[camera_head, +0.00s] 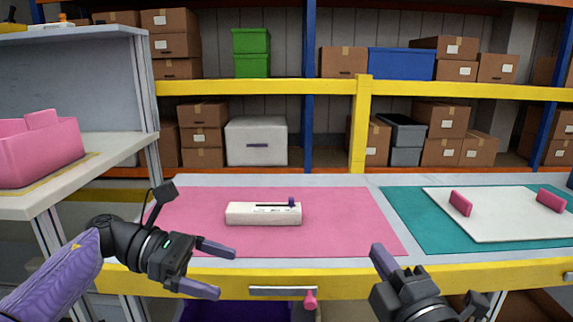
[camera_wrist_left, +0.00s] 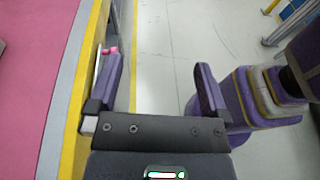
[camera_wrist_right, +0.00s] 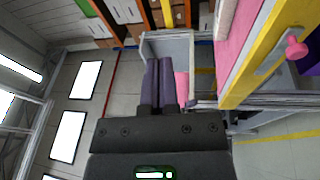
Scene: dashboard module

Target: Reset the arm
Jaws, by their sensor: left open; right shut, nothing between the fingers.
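My left gripper (camera_head: 212,270) is open and empty in front of the table's yellow front edge, at the left of the pink mat. In the left wrist view its two fingers (camera_wrist_left: 158,92) stand wide apart over the floor. My right gripper (camera_head: 378,250) is at the table's front edge, right of the middle. In the right wrist view its fingers (camera_wrist_right: 158,85) are shut together with nothing between them. The white dashboard module (camera_head: 263,214) with a small purple knob (camera_head: 292,202) lies on the pink mat (camera_head: 340,235), apart from both grippers.
A teal mat (camera_head: 415,215) with a white board (camera_head: 490,225) and two pink handles (camera_head: 460,203) (camera_head: 551,200) lies at the right. A pink bin (camera_head: 40,155) stands on a side shelf at the left. A pink knob (camera_head: 310,299) sticks out below the table's front edge.

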